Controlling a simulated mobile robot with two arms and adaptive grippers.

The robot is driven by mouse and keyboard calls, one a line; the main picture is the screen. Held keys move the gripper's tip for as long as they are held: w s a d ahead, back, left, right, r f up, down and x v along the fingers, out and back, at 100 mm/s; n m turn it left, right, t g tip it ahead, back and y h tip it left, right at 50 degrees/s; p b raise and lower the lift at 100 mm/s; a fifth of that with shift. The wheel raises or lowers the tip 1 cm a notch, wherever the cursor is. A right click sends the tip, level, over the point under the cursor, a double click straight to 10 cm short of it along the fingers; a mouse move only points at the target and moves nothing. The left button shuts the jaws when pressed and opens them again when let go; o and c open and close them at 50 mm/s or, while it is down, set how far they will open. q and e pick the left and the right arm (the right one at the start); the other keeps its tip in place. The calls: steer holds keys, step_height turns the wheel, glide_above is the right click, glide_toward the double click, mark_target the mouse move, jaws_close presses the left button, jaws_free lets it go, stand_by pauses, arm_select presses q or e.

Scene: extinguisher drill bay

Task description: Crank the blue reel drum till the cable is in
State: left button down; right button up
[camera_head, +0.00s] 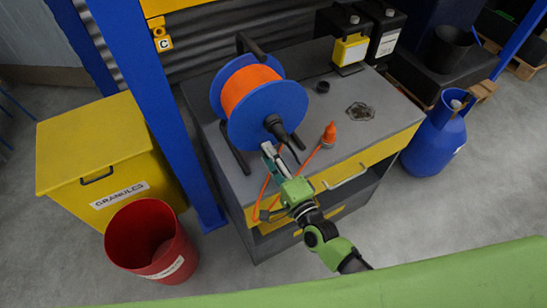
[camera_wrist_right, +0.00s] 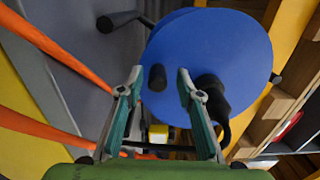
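The blue reel drum (camera_head: 286,105) stands on a grey cart top, wound with orange cable (camera_head: 250,88). Its black crank (camera_head: 282,130) is on the side facing my right gripper (camera_head: 268,151). In the right wrist view the blue disc (camera_wrist_right: 215,50) fills the upper middle. A dark round knob (camera_wrist_right: 157,77) appears between the fingertips of my right gripper (camera_wrist_right: 159,76), with gaps on both sides. The fingers are open; contact cannot be told. Loose orange cable (camera_head: 302,165) runs from the orange plug (camera_head: 329,135) and hangs at the cart's front. My left gripper is not in view.
A blue post (camera_head: 160,110), yellow granules box (camera_head: 90,150) and red bin (camera_head: 150,240) stand left of the cart (camera_head: 235,185). A blue cylinder (camera_head: 435,140) stands right. A small dish (camera_head: 360,111) and black-and-yellow containers (camera_head: 350,50) sit on the cart's right side.

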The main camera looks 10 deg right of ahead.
steer(key=v, duration=1.3)
steer(key=shift+d, duration=0.25)
